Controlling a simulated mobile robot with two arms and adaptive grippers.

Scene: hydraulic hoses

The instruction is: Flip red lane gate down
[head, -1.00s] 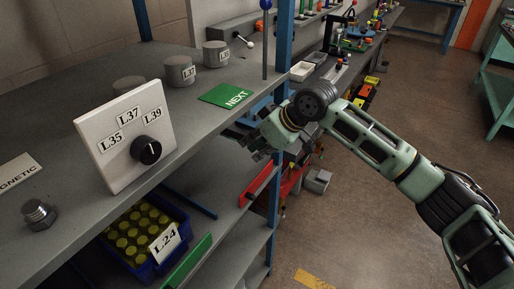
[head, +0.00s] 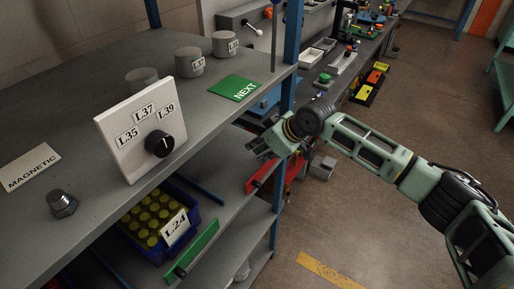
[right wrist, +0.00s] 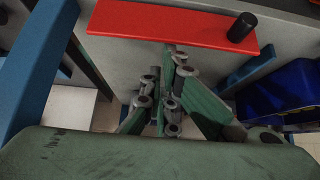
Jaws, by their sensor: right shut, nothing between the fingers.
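The red lane gate (head: 260,176) is a flat red bar at the edge of the lower shelf, beside the blue post. In the right wrist view the red gate (right wrist: 165,24) lies across the top, with a black knob (right wrist: 241,27) at its right end. My right gripper (head: 261,149) is just above the red gate in the head view. In the right wrist view my right gripper's fingers (right wrist: 172,62) are shut and empty, pointing at the bar's lower edge; I cannot tell if they touch it. My left gripper is not in view.
A green bar (head: 192,249) is at the front of the lower shelf, near a blue bin (head: 189,236) labelled L24. The upper shelf (head: 90,125) holds a dial panel (head: 122,140) and grey cylinders. A blue post (head: 291,60) stands close to my right gripper.

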